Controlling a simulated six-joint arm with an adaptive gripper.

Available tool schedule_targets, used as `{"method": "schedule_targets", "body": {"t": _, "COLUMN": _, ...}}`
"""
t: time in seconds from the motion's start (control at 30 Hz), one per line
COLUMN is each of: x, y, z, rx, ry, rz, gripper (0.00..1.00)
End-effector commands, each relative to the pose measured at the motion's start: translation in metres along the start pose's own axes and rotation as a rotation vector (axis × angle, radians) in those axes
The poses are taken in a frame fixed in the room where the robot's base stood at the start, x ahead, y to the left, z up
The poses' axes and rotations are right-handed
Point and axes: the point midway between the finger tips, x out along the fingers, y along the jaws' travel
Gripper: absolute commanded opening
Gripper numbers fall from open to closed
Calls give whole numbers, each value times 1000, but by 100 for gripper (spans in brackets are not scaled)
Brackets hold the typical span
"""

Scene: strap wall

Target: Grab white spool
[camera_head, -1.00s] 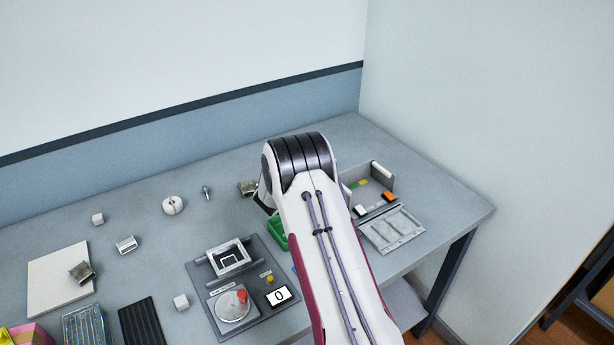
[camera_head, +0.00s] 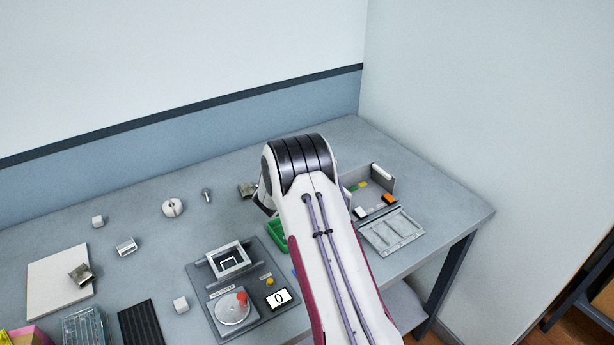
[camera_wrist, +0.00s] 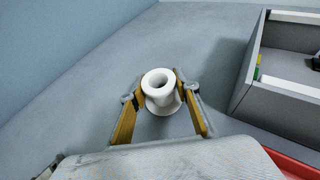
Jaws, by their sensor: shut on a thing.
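In the wrist view the white spool (camera_wrist: 158,80) stands with its hollow end toward the camera. My gripper (camera_wrist: 160,98) has one yellow-padded finger on each side of it and is shut on it. The spool's lower flange shows between the fingertips, close to the grey table; I cannot tell whether it touches the table. In the head view my arm hides the gripper's fingertips and the spool.
A grey walled tray (camera_wrist: 275,100) with small coloured pieces stands right of the spool. In the head view a green bin (camera_head: 277,234) and a device panel (camera_head: 240,285) lie left of my arm. A round white disc (camera_head: 173,207) is farther left. The table behind the spool is clear.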

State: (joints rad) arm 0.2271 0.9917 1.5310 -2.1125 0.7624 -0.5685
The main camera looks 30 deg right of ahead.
Motion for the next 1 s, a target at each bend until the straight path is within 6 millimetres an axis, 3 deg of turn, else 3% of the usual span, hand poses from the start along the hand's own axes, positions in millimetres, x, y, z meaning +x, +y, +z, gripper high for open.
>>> {"method": "schedule_targets", "body": {"t": 0.27, "x": -9, "y": 0, "z": 22, "rx": 2, "ry": -2, "rz": 1, "gripper": 10}}
{"method": "schedule_targets", "body": {"t": 0.47, "x": -21, "y": 0, "z": 52, "rx": 3, "ry": -3, "rz": 1, "gripper": 10}}
{"method": "schedule_targets", "body": {"t": 1.0, "x": -66, "y": 0, "z": 161, "rx": 5, "ry": -4, "rz": 2, "gripper": 10}}
